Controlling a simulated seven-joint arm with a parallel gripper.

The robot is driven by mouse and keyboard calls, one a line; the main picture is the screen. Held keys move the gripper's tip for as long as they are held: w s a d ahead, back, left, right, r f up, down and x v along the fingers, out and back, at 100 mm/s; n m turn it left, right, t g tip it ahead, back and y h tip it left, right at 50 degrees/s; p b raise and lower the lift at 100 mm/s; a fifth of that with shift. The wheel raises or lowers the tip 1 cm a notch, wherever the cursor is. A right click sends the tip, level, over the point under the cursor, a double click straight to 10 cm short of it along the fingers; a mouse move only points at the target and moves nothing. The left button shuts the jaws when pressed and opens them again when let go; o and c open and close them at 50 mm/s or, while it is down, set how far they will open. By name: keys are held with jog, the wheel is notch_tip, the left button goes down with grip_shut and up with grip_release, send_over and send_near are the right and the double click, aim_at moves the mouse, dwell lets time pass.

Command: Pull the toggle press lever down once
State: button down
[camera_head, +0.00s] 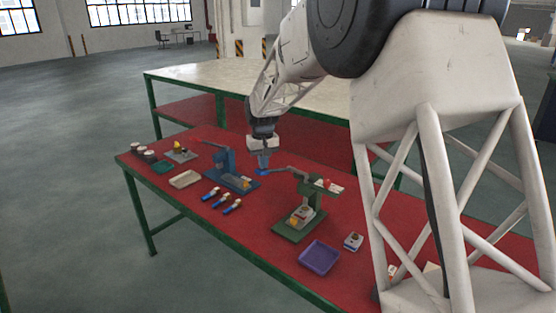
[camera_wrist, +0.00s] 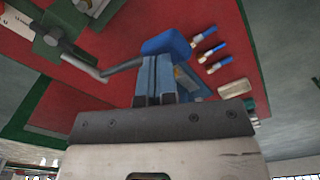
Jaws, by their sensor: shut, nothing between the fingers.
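The green press (camera_head: 300,215) stands on the red table, with a dark grey lever (camera_head: 288,171) reaching out to the left, roughly level. In the wrist view the green press (camera_wrist: 55,30) is at the upper left, and its lever (camera_wrist: 120,69) ends beside my fingers. My gripper (camera_head: 263,170) points down at the lever's free end, its fingers shut and empty. In the wrist view my gripper (camera_wrist: 160,75) has blue fingertips; the lever end appears very close to their left side, but I cannot tell if they touch.
A blue press (camera_head: 225,162) stands left of my gripper. Several blue-handled tools (camera_head: 222,199) and a beige tray (camera_head: 185,179) lie in front of it. A purple tray (camera_head: 319,257) and a small device (camera_head: 353,241) lie near the green press. A pale-topped table (camera_head: 220,75) stands behind.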

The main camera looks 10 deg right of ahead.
jog(key=shift+f, duration=0.15)
jog(key=shift+s+a+f, duration=0.15)
jog(key=shift+f, duration=0.45)
jog(key=shift+s+a+f, duration=0.15)
jog(key=shift+f, duration=0.45)
jog(key=shift+f, duration=0.1)
jog(key=shift+s+a+f, duration=0.1)
jog(key=shift+f, duration=0.55)
jog(key=shift+s+a+f, duration=0.1)
jog(key=shift+f, duration=0.55)
jog(key=shift+f, duration=1.65)
